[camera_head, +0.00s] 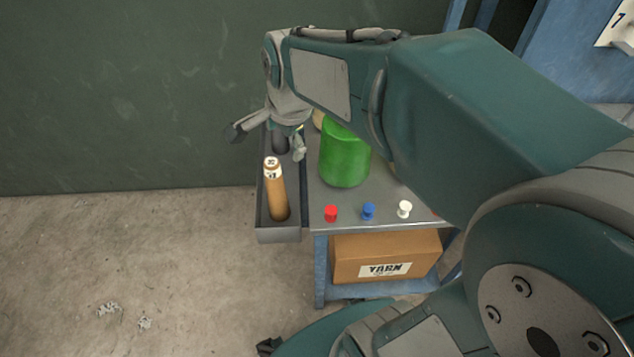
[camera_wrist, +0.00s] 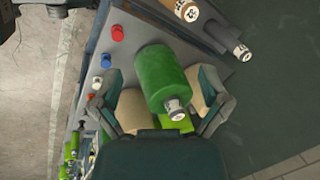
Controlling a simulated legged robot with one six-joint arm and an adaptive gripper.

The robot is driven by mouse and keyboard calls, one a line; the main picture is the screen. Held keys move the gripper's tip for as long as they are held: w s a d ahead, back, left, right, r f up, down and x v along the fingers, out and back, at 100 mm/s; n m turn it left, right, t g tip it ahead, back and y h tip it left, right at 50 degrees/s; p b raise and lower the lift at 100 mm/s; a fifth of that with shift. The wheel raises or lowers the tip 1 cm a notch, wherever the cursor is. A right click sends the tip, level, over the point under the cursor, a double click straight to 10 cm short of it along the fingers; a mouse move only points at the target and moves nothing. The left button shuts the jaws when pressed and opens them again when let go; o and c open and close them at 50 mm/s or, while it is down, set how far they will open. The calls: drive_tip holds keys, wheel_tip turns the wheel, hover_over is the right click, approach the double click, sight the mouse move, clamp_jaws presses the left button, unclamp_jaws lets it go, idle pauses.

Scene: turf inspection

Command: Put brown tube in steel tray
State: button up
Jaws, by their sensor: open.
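The brown tube (camera_head: 276,195) stands or leans in the long grey steel tray (camera_head: 279,235) along the table's left side. Its pale end cap with dark marks faces up. Its capped end also shows at the top of the wrist view (camera_wrist: 186,10). My gripper (camera_head: 270,138) is open and empty, above the tray's far end, beyond the brown tube. In the wrist view, my two spread fingers (camera_wrist: 158,108) lie either side of a green spool, which appears below them; contact is not clear. My arm hides part of the table.
A dark tube (camera_wrist: 240,49) also lies in the tray's far part. The green spool (camera_head: 344,155) stands on the grey table with tan cones (camera_wrist: 131,108) near it. Red (camera_head: 331,213), blue (camera_head: 368,211) and white (camera_head: 404,208) small spools line the front edge. A yarn box (camera_head: 385,257) sits below.

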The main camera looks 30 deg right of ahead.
drive_tip(key=s+r+n+t, duration=0.2)
drive_tip(key=s+n, duration=1.1)
drive_tip(key=n, duration=0.2)
drive_tip(key=shift+s, duration=0.35)
idle(0.9)
